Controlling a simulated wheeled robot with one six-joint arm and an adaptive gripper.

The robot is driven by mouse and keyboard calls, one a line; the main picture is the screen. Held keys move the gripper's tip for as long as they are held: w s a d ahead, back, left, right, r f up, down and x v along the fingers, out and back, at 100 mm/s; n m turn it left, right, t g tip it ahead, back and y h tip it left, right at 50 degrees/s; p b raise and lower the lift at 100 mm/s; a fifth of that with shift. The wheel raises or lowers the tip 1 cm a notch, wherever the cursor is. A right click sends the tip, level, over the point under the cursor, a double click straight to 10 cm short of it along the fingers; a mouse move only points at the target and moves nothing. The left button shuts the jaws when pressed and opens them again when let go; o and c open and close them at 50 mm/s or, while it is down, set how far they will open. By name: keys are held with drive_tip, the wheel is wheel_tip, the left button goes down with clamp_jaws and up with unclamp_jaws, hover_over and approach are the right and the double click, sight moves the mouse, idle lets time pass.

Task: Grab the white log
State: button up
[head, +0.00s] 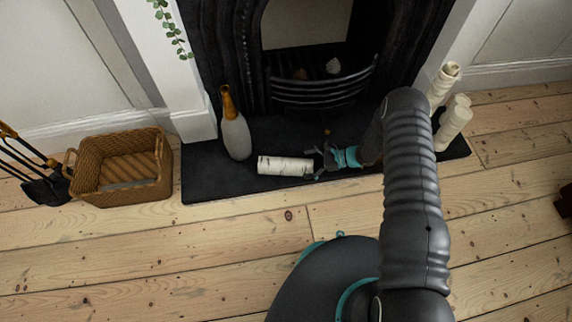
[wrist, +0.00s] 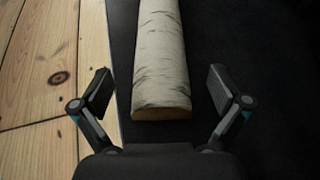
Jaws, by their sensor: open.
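The white log (head: 284,166) lies on its side on the dark hearth slab in front of the fireplace. It has pale bark with dark streaks. In the wrist view the log (wrist: 161,60) runs away from me, its near cut end just ahead of my palm. My gripper (head: 318,162) is at the log's right end in the head view. In the wrist view my gripper (wrist: 157,88) is open, one finger on each side of the log's near end, with a gap on both sides. The left finger is over the slab's edge.
A grey and orange bottle (head: 235,130) stands behind the log's left end. A wicker basket (head: 121,172) and fire tools (head: 38,176) are at the left. Cream candle-like pillars (head: 453,122) stand at the slab's right end. The dark hearth slab (head: 215,184) borders open floorboards in front.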

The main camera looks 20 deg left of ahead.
sight(297, 165)
drive_tip(key=x, duration=0.4)
drive_tip(key=shift+f, duration=0.1)
drive_tip(key=c, duration=1.5)
drive_tip(key=shift+c, duration=0.5)
